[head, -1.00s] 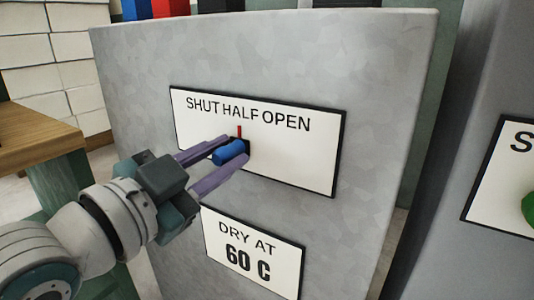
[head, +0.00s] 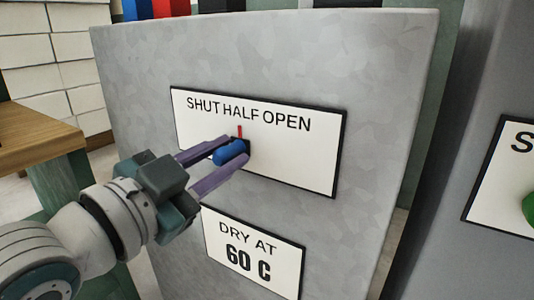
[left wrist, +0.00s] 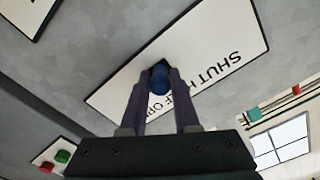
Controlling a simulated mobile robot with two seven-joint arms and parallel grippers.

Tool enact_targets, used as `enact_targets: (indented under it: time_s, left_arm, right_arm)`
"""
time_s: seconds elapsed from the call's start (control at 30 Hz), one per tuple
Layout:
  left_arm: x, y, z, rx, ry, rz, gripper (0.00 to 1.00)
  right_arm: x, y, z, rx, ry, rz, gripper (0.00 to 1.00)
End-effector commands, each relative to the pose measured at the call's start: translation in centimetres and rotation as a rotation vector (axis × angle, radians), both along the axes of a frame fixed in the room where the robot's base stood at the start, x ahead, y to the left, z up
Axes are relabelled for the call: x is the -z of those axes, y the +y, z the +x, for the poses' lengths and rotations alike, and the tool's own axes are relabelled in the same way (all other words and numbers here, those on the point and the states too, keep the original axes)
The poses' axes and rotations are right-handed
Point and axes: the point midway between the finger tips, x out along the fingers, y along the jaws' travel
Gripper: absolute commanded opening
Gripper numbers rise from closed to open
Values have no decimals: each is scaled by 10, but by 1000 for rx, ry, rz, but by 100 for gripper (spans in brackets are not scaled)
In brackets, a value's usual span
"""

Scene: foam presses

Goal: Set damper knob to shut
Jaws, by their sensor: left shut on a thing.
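The blue damper knob (head: 231,152) sits on a white label plate (head: 313,160) that reads SHUT HALF OPEN, on the grey panel. A red pointer (head: 240,131) above the knob points up, at the word HALF. My left gripper (head: 222,163) comes from the lower left with its purple fingers on either side of the knob, shut on it. In the left wrist view the blue knob (left wrist: 160,79) shows between the two fingers (left wrist: 159,92). My right gripper is in neither view.
A second plate (head: 254,254) reading DRY AT 60 C is below. At the right, another grey panel carries a plate (head: 490,205) with a green knob (head: 529,209). A wooden-topped table (head: 35,138) stands at the left. Red and blue objects stand behind the panel's top edge.

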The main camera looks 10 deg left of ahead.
Motion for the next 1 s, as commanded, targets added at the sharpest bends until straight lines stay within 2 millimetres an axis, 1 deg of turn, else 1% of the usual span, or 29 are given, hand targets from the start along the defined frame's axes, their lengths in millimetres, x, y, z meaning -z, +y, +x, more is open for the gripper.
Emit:
enact_targets:
  time_s: [0.17, 0.23, 0.27, 0.4, 0.53, 0.63, 0.87, 0.9, 1.0]
  left_arm:
    - [1, 1, 0, 0, 1, 1, 0]
    - [1, 7, 3, 1, 1, 5, 0]
    - [1, 11, 4, 0, 1, 7, 0]
    - [2, 39, 14, -1, 1, 9, 0]
    - [2, 56, 21, -1, 3, 7, 0]
    - [2, 61, 22, -2, 4, 3, 0]
    - [2, 62, 22, -4, 5, 2, 0]
    - [2, 62, 22, -5, 6, 2, 32]
    - [1, 62, 22, -4, 5, 2, 43]
  right_arm:
    - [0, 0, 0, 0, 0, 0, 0]
    - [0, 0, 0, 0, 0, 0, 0]
    - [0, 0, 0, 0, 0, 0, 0]
    - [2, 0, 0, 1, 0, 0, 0]
    - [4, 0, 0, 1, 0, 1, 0]
    - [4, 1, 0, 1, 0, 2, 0]
    - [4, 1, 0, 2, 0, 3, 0]
    - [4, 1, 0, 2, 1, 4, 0]
    - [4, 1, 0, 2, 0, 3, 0]
